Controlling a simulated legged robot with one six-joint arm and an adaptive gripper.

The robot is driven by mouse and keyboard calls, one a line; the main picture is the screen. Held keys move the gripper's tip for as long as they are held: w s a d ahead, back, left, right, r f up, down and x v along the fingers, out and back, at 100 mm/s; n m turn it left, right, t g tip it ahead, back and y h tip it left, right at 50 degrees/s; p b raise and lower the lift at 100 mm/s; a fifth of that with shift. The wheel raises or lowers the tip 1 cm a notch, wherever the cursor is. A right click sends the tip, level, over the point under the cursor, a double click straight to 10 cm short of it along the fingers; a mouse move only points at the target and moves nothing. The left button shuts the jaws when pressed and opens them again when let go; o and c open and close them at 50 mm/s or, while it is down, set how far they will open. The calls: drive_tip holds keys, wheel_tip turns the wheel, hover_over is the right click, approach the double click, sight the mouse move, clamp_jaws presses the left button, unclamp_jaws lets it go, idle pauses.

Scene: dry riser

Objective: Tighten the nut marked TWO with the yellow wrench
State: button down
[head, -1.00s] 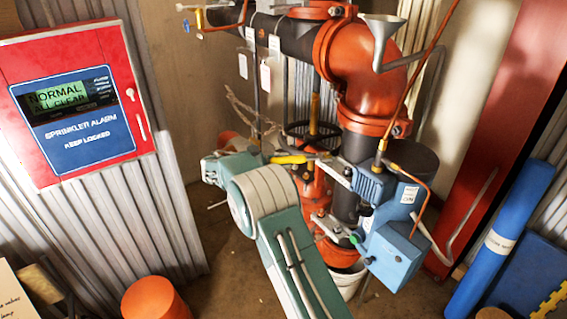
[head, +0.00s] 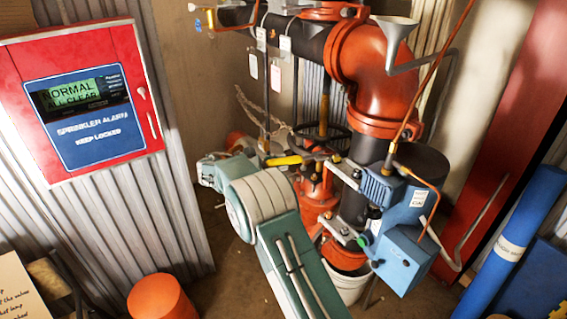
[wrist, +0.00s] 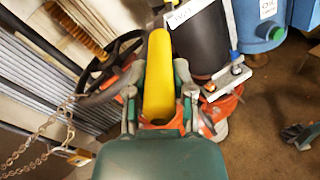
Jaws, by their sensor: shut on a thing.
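My gripper (wrist: 158,105) is shut on the yellow wrench (wrist: 158,75), whose handle points away from the gripper in the wrist view. In the head view the yellow wrench (head: 285,160) is in front of the red-and-black pipework, left of the blue box; its far end is hard to make out among the metal parts. Metal brackets (head: 346,174) stick out from the pipe, with a lower one (head: 342,230) below. I cannot read a TWO mark or pick out that nut in either view.
A black handwheel (head: 318,140) is behind the wrench. A blue unit (head: 402,258) with copper tubing stands to the right. A white bucket (head: 348,285) is below. A red alarm panel (head: 85,100) is at left, and an orange bin (head: 160,298) is on the floor.

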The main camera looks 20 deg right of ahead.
drive_tip(key=shift+w+a, duration=0.2)
drive_tip(key=shift+a, duration=1.05)
